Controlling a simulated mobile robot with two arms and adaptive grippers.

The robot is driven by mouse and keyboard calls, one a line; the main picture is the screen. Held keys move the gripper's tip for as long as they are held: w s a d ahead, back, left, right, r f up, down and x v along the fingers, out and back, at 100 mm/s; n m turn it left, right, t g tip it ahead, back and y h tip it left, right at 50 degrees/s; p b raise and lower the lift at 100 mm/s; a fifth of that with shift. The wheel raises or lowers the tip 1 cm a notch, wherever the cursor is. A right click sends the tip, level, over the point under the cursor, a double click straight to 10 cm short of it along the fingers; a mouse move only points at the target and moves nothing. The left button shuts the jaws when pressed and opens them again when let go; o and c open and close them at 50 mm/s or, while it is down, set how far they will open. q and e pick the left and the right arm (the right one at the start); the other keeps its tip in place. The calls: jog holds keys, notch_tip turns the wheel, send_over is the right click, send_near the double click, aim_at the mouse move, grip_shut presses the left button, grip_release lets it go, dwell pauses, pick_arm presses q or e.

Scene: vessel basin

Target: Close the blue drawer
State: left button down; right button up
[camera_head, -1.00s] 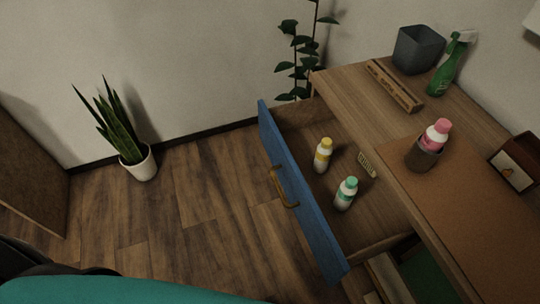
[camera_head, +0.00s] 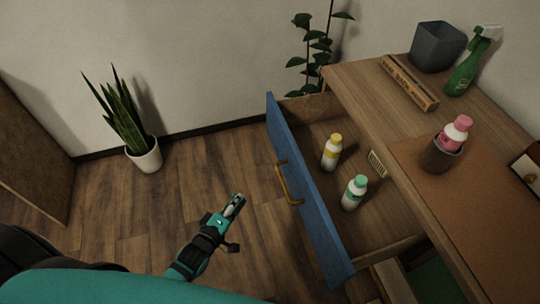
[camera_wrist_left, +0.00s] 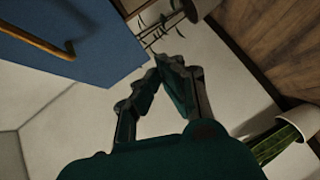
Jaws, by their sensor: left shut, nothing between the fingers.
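The blue drawer (camera_head: 312,205) stands pulled out of the wooden desk, with a brass handle (camera_head: 287,184) on its blue front. Inside it stand a yellow-capped bottle (camera_head: 331,153) and a green-capped bottle (camera_head: 354,194), with a small label-like item (camera_head: 377,163) beside them. My left gripper (camera_head: 237,201) is shut and empty, in front of the drawer, left of the handle and apart from it. In the left wrist view the gripper (camera_wrist_left: 163,68) points past the edge of the blue drawer front (camera_wrist_left: 85,35). My right gripper is not in view.
On the desk (camera_head: 365,110) are a grey bin (camera_head: 436,47), a green spray bottle (camera_head: 470,65), a wooden box (camera_head: 409,82) and a pink bottle in a cup (camera_head: 437,156). Potted plants stand at the left (camera_head: 143,155) and behind the drawer (camera_head: 316,50).

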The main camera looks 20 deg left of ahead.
pick_arm(q)
notch_tip(320, 180, up, 9)
jog(key=w+n+t+h, duration=0.1)
jog(key=w+n+t, duration=0.1)
jog(key=n, duration=0.1)
send_near(278, 141)
jog(key=w+a, duration=0.2)
jog(key=w+d, duration=0.3)
jog(key=shift+f, duration=0.2)
